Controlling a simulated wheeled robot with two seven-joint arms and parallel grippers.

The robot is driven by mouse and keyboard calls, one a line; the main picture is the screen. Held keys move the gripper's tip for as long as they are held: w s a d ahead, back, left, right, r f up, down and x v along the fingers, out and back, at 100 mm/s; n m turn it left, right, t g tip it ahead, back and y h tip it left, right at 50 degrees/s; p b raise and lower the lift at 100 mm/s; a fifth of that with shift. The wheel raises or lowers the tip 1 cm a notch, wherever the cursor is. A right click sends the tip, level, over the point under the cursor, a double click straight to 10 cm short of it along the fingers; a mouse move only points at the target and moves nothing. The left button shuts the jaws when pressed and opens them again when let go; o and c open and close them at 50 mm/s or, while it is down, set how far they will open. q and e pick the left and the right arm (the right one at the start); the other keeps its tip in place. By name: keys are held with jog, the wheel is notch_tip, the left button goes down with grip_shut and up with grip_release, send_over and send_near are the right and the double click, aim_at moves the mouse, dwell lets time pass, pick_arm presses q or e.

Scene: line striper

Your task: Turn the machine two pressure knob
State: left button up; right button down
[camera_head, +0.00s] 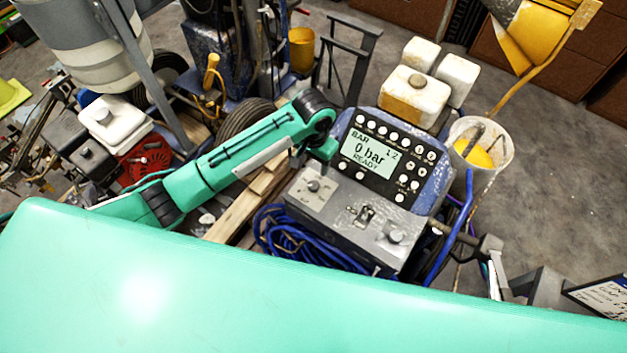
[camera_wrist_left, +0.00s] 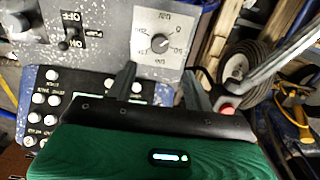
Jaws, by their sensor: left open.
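The pressure knob (camera_head: 314,186) is a small grey knob on a pale dial plate at the upper left of the machine's grey control panel. In the left wrist view the knob (camera_wrist_left: 160,42) shows with a white pointer mark and a printed scale around it. My left gripper (camera_head: 318,158) is above the panel, close to the knob. In the left wrist view its two fingers (camera_wrist_left: 160,80) are apart, with nothing between them. The knob lies just beyond the fingertips, and I see no contact. My right gripper is not in view.
A display (camera_head: 368,155) reads 0 bar, READY, with several white buttons around it. A toggle switch (camera_head: 364,215) and a second knob (camera_head: 396,236) share the panel. Blue hose (camera_head: 300,240) coils beside it.

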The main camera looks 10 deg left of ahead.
aim_at(313, 185)
pick_arm(q)
notch_tip(313, 185, down, 11)
jog(key=shift+p, duration=0.85)
jog(key=c, duration=1)
jog(key=shift+o, duration=0.2)
